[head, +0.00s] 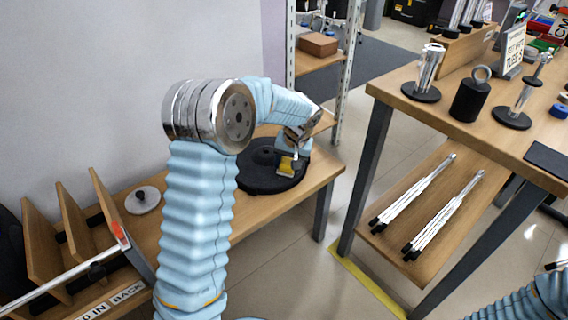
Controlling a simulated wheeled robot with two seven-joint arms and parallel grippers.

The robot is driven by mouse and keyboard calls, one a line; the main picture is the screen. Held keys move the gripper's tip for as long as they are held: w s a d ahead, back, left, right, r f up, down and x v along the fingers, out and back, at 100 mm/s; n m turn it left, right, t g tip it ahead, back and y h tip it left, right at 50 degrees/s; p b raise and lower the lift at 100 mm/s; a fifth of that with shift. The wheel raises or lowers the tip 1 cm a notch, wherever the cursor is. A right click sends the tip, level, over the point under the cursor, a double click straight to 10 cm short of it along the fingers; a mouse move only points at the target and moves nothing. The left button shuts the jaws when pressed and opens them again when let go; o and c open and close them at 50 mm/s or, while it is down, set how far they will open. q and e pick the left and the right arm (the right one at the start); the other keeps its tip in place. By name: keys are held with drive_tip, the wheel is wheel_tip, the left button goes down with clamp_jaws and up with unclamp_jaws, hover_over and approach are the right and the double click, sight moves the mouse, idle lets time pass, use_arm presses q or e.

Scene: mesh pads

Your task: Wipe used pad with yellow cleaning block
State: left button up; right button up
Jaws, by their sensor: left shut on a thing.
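My left gripper (292,151) is shut on the yellow cleaning block (286,164), which is small and partly hidden by the fingers. The block is over the right part of a round black pad (254,181) on the low wooden table. It looks at or very near the pad's surface; I cannot tell if they touch. My left arm hides part of the pad's left side. Of my right arm, only blue sleeve shows at the lower right; its gripper is out of view.
A wooden rack (72,225) with upright dividers and a small pale disc with a knob (143,199) are on the left. A higher wooden table (468,125) on the right holds metal stands; several rods (432,206) lie on its lower shelf. Floor separates the tables.

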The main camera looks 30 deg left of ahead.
use_arm(q)
drive_tip(key=shift+w+d+f+p, duration=0.1)
drive_tip(key=shift+w+d+p, duration=0.2)
drive_tip(key=shift+w, duration=0.45)
drive_tip(key=shift+w+d+p, duration=0.15)
drive_tip(key=shift+w+d, duration=0.15)
drive_tip(key=shift+w, duration=0.4)
drive_tip(key=shift+s+a+f+b, duration=0.1)
drive_tip(key=shift+s+a+b, duration=0.1)
drive_tip(key=shift+s+b, duration=0.25)
drive_tip(key=shift+s+a+f+b, duration=0.1)
drive_tip(key=shift+s+a+b, duration=0.1)
drive_tip(key=shift+s, duration=0.3)
drive_tip(key=shift+s+a+b, duration=0.25)
drive_tip(key=shift+s+a, duration=0.05)
drive_tip(key=shift+s, duration=0.35)
drive_tip(key=shift+s+a+b, duration=0.25)
drive_tip(key=shift+s, duration=0.4)
drive_tip(key=shift+s+a+b, duration=0.25)
drive_tip(key=shift+s+a, duration=0.05)
drive_tip(key=shift+s, duration=0.35)
drive_tip(key=shift+s+a+r, duration=0.15)
drive_tip(key=shift+s+a, duration=0.1)
drive_tip(key=shift+s, duration=0.35)
drive_tip(key=p+v, duration=0.3)
drive_tip(key=v, duration=0.3)
drive_tip(key=shift+p, duration=0.35)
drive_tip(key=shift+r, duration=0.15)
